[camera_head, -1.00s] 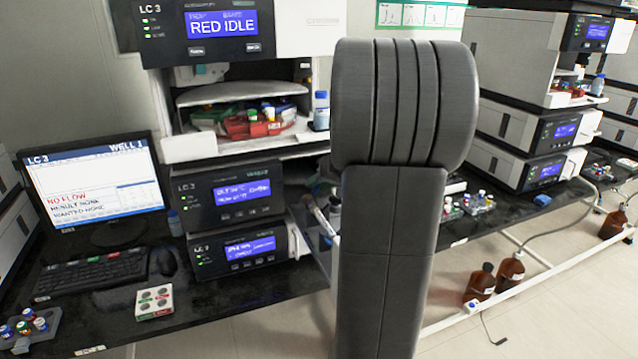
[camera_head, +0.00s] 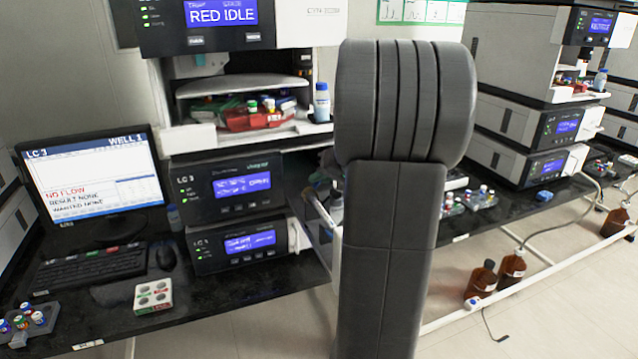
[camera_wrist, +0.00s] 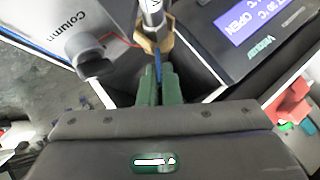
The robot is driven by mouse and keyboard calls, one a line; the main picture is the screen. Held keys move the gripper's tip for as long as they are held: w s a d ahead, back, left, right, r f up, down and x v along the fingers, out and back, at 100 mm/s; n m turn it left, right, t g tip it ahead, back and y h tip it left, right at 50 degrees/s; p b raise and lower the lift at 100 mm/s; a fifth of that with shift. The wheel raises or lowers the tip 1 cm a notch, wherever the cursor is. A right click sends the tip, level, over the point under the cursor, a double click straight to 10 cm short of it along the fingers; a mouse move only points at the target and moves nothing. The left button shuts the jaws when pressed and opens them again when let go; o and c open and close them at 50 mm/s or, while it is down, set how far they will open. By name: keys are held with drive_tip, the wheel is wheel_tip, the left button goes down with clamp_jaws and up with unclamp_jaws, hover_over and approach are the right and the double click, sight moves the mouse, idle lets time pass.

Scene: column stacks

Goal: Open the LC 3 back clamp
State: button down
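In the wrist view, two green fingers of my gripper (camera_wrist: 160,86) point into the opening of a compartment, close together. A thin dark blue piece (camera_wrist: 158,68) shows at or between their tips; I cannot tell whether they touch it. Just beyond is a metal column end (camera_wrist: 152,14) with a brass-coloured fitting (camera_wrist: 154,40). I cannot make out the back clamp for certain; the blue piece may be part of it. A grey panel marked "Column" (camera_wrist: 82,38) is at left. In the head view, my arm hides the gripper, beside the LC 3 stack (camera_head: 228,186).
In the wrist view, a unit's display (camera_wrist: 243,22) at upper right reads OPEN. In the head view, a monitor (camera_head: 92,178), keyboard (camera_head: 90,265) and white vial block (camera_head: 153,296) are on the bench at left. Brown bottles (camera_head: 512,268) stand on the floor at right.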

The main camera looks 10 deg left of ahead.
drive_tip(key=shift+w+d+f+m+y+b, duration=0.25)
drive_tip(key=shift+f+y+b, duration=0.2)
drive_tip(key=shift+b, duration=0.4)
drive_tip(key=shift+r+m+g+y+b, duration=0.1)
drive_tip(key=shift+m+g+y+b, duration=0.15)
drive_tip(key=shift+g+y+b, duration=0.1)
drive_tip(key=c, duration=1.6)
unclamp_jaws()
drive_tip(key=shift+d, duration=0.1)
drive_tip(key=v, duration=1.3)
drive_tip(key=shift+s+d+r, duration=0.2)
drive_tip(key=shift+d+r, duration=0.05)
